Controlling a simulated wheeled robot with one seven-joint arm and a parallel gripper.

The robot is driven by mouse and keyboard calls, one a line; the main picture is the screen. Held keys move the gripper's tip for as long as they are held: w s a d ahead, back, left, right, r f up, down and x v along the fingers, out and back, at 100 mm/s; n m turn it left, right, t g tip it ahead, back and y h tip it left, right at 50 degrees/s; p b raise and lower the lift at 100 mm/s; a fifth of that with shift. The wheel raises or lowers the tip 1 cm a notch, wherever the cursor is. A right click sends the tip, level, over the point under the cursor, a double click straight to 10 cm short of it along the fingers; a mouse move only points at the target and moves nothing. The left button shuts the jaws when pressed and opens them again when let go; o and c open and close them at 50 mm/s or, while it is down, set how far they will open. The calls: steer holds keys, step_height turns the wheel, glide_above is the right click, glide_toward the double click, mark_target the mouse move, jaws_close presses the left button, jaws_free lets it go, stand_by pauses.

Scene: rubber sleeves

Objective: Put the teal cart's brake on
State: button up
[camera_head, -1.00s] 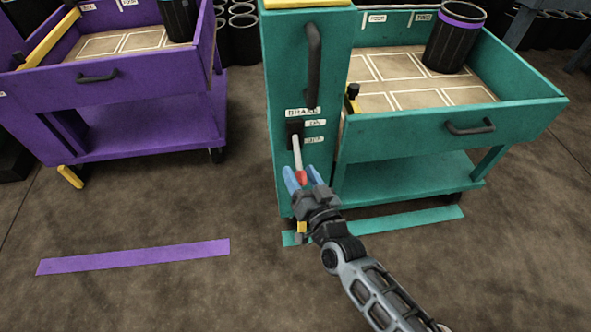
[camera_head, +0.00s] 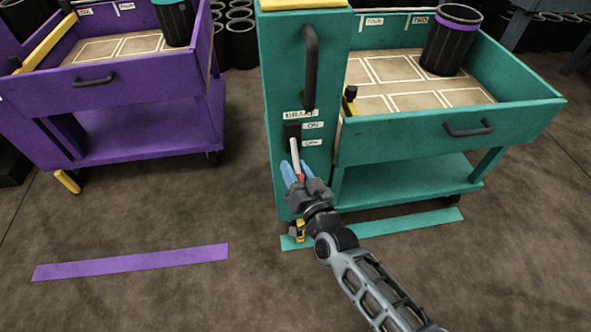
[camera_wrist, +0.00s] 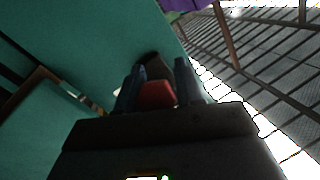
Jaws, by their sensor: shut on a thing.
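The teal cart (camera_head: 285,75) stands right of centre in the head view. Its brake lever (camera_head: 295,152) is a pale rod with a red tip, coming out of a dark slot under a "BRAKE" label (camera_head: 300,114). An "ON" label (camera_head: 313,125) is beside the slot, with a second label (camera_head: 312,143) below it. The lever points downward, by the lower label. My gripper (camera_head: 299,174) has its blue fingers closed around the red tip. The wrist view shows the red tip (camera_wrist: 156,94) between both fingers, with the teal panel (camera_wrist: 100,45) behind.
The teal cart's tray holds a black bin with a purple band (camera_head: 452,38). A purple cart (camera_head: 140,90) stands at left, with a teal-topped bin. Teal (camera_head: 400,226) and purple (camera_head: 130,263) strips lie on the floor.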

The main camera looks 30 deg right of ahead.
jaws_close()
steer(key=shift+r+p, duration=0.15)
steer(key=shift+p, duration=0.2)
